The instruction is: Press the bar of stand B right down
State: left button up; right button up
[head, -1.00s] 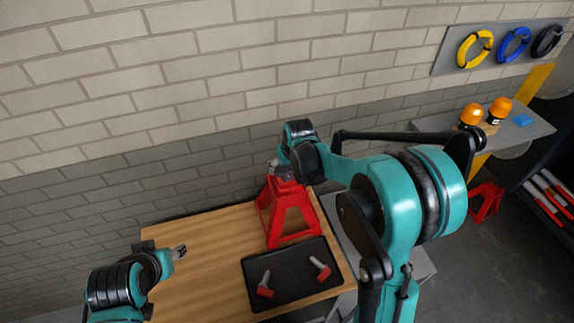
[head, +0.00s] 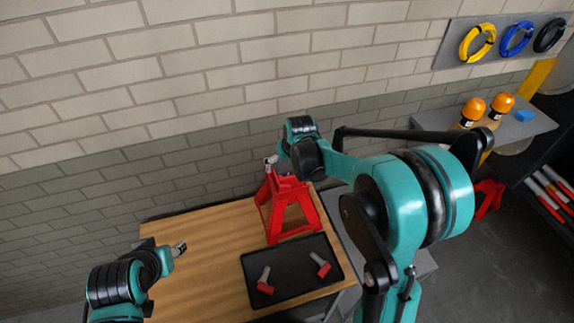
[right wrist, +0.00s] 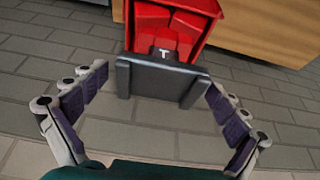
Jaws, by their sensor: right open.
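A red stand (head: 277,226) stands upright at the back right of the wooden table; I see no letter on it. My right gripper (head: 270,161) is at the top of this stand, partly hidden by my own wrist. In the right wrist view the right gripper (right wrist: 158,112) is open, with its fingers spread either side of a dark grey bracket-like piece (right wrist: 160,77) in front of the red stand (right wrist: 190,22). I cannot tell whether they touch. My left gripper (head: 180,248) is over the table's left part, away from the stand; its opening is too small to judge.
A black tray (head: 292,288) with two red-and-grey parts lies in front of the stand on the wooden table (head: 208,270). Another red stand (head: 488,196) is on the right, below a grey shelf (head: 535,118) with orange lamps. A brick wall is close behind.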

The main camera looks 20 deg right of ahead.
jog(key=v, duration=1.1)
jog(key=shift+s+f, duration=0.15)
jog(key=s+f+t+b, duration=0.2)
jog(key=s+f+b, duration=1.3)
jog(key=s, duration=0.5)
jog(key=shift+s+f+m+t, duration=0.3)
jog(key=shift+f+t, duration=0.1)
jog(key=shift+f, duration=0.3)
